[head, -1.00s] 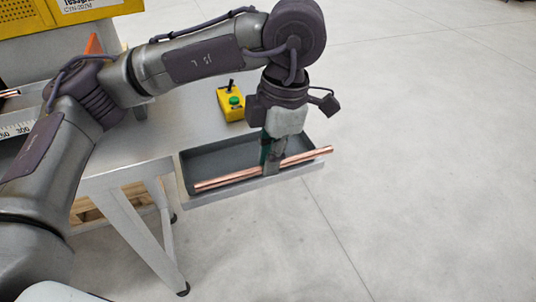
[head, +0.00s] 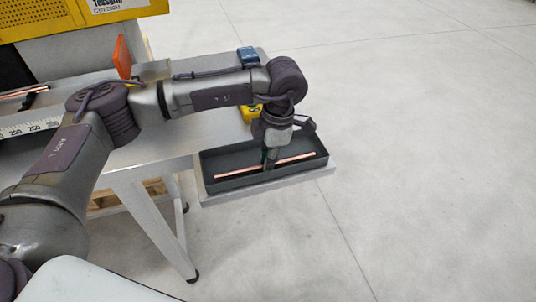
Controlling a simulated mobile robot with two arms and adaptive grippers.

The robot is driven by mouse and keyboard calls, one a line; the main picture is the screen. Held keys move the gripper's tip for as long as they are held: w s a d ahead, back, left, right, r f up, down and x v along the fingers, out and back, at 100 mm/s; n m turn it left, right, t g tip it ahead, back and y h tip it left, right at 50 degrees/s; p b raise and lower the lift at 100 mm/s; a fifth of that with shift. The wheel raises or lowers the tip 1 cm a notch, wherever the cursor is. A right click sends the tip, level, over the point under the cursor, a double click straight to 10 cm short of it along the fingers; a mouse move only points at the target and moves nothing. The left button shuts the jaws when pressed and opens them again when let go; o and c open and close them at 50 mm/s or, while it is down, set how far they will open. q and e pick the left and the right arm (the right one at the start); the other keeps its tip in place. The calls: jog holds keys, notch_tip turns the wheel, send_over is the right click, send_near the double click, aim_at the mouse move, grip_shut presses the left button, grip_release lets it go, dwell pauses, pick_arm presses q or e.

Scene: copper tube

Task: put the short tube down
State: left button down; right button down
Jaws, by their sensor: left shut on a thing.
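The short copper tube (head: 293,159) lies lengthwise inside the dark tray (head: 324,160) at the table's right end. My left gripper (head: 268,165) points down into the tray and is shut on the tube near its middle. The tube is within the tray's walls, low and near the floor; whether it touches the floor I cannot tell. The fingertips are small and partly blend with the dark tray. My right gripper is not in view.
The grey table (head: 175,135) carries a yellow control box (head: 251,112), partly hidden behind my arm. A yellow machine (head: 60,15), an orange part (head: 122,57) and other copper tubes (head: 25,92) are at the left. Open floor lies right of the table.

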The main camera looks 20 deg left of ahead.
pick_arm(q)
jog(key=shift+f, duration=0.1)
jog(key=c, duration=1.6)
grip_release()
jog(key=shift+f+b, duration=0.1)
jog(key=shift+b, duration=0.2)
jog(key=shift+o, duration=0.8)
jog(key=shift+r, duration=0.5)
notch_tip(320, 180, up, 11)
jog(key=d+b, duration=0.1)
jog(key=b, duration=0.1)
jog(key=shift+w+d+r+b, duration=0.2)
jog(key=shift+w+d+b, duration=0.05)
jog(key=shift+w+b, duration=0.2)
